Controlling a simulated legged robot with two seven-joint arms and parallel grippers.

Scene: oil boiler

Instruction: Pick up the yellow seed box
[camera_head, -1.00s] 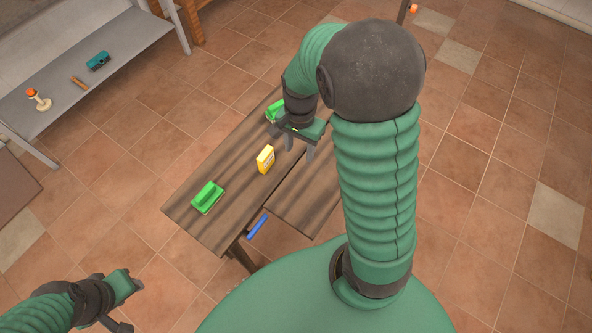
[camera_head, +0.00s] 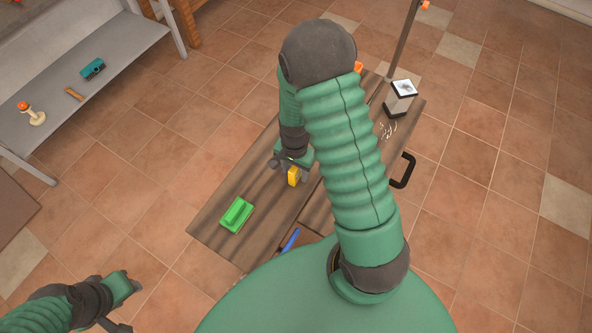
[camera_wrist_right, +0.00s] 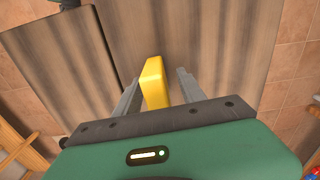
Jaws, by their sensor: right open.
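The yellow seed box (camera_head: 293,176) stands on the wooden table (camera_head: 215,222), partly hidden by my right gripper (camera_head: 291,163) in the head view. In the right wrist view the yellow seed box (camera_wrist_right: 153,80) shows between the two open fingers of my right gripper (camera_wrist_right: 157,88). There is a gap between the box and the right-hand finger; the left-hand finger is close to the box, and I cannot tell if it touches. My left gripper (camera_head: 122,308) is at the lower left, away from the table.
A green block-like object (camera_head: 237,214) lies on the table left of the box. A blue item (camera_head: 290,240) lies near the front edge. A white-topped lantern-like object (camera_head: 400,97) stands at the far right. A grey bench (camera_head: 60,120) holds small items at left.

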